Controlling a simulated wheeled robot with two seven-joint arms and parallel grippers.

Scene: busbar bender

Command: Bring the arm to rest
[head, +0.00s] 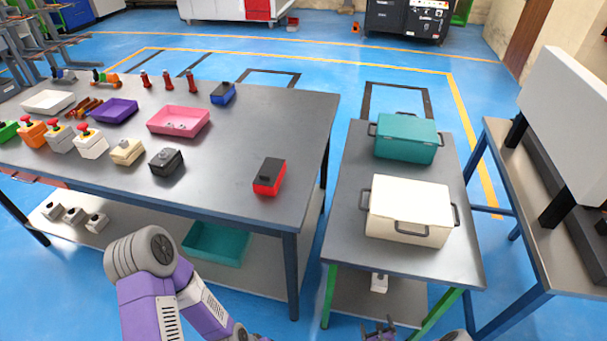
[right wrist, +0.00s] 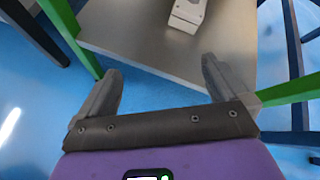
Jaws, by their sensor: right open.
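My right gripper (head: 379,333) shows at the bottom edge of the head view, in front of the small table with green legs. In the right wrist view the same gripper (right wrist: 162,78) has its two grey fingers wide apart, with nothing between them. Beyond its fingertips is the lower shelf (right wrist: 150,40) of that table, with a small white block (right wrist: 187,14) on it. A purple arm link of mine shows at the lower left of the head view. My left gripper is not in view.
The small table (head: 345,205) carries a teal case (head: 408,145) and a cream case (head: 408,200). The large table (head: 225,190) holds trays, button boxes and a red-black box (head: 269,177). A bench (head: 535,235) with a white machine stands right. Blue floor shows between the tables.

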